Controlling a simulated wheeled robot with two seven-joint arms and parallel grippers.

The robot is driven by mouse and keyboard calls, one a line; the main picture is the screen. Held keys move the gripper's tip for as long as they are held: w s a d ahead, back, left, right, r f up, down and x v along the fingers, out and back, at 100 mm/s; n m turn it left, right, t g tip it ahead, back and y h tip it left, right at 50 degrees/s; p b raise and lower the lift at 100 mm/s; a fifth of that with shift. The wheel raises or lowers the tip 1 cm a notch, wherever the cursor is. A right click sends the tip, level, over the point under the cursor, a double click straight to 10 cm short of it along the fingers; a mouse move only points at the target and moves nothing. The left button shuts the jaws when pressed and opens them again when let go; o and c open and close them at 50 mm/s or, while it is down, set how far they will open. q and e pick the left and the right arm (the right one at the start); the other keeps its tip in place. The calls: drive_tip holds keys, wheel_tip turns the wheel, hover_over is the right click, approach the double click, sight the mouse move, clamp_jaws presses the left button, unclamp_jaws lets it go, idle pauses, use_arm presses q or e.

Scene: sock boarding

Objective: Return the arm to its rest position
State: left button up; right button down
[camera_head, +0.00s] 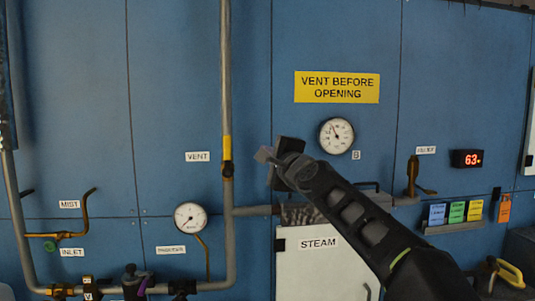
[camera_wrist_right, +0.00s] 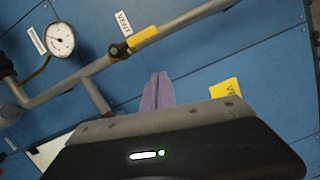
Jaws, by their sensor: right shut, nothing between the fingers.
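My right arm reaches up from the lower right of the head view. Its gripper (camera_head: 264,154) is in front of the blue panel wall, left of the upper gauge and above the white STEAM box. In the right wrist view the two purple fingers (camera_wrist_right: 157,90) are together with nothing between them, pointing toward the blue panel. The arm hides part of the STEAM box. My left gripper does not show in either view.
A vertical pipe (camera_head: 226,90) with a yellow band stands left of the gripper. The upper gauge (camera_head: 337,136), the lower gauge (camera_head: 190,217), the STEAM box (camera_head: 312,270), a brass lever (camera_head: 412,178) and a red display (camera_head: 467,159) surround the arm. Bare panel (camera_head: 180,80) lies upper left.

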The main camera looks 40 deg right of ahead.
idle(0.4)
